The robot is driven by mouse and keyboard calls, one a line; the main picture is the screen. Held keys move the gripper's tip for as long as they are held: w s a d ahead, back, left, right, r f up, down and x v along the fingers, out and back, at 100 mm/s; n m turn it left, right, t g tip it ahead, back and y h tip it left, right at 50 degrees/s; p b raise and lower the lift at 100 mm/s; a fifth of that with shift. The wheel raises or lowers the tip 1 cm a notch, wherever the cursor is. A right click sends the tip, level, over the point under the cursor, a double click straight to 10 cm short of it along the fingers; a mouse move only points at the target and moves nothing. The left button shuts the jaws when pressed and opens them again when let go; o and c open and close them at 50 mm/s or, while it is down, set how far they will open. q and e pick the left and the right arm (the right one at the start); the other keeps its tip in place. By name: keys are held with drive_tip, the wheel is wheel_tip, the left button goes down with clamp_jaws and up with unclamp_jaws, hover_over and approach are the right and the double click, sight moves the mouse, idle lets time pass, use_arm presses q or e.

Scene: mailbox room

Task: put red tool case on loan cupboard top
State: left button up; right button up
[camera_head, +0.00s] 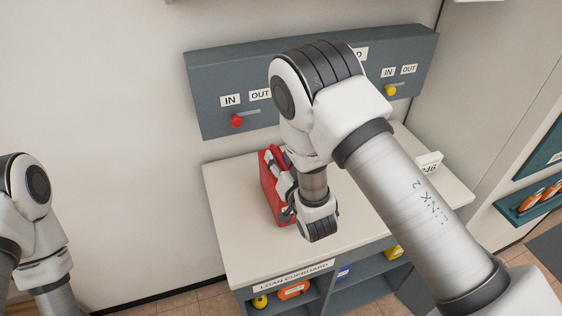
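The red tool case (272,189) stands upright on the white top of the loan cupboard (234,216), left of the middle of that top. My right arm reaches in from the right, and its wrist is in front of and beside the case. My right gripper (279,168) is at the upper part of the case, mostly hidden by the wrist. I cannot tell whether its fingers are closed on the case. My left arm is at the left edge, away from the cupboard, and its gripper is out of the picture.
A grey wall board with IN and OUT labels, a red knob (237,121) and a yellow knob (390,90) hangs behind the cupboard. A white sign (429,162) stands at the top's right end. Shelves below hold coloured cases. The top's left front is bare.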

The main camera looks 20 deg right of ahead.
drive_tip(key=shift+s+f, duration=0.15)
drive_tip(key=shift+s, duration=0.05)
drive_tip(key=s+r+b, duration=0.1)
drive_tip(key=s, duration=1)
drive_tip(key=shift+s+d, duration=0.2)
drive_tip(key=shift+d, duration=0.25)
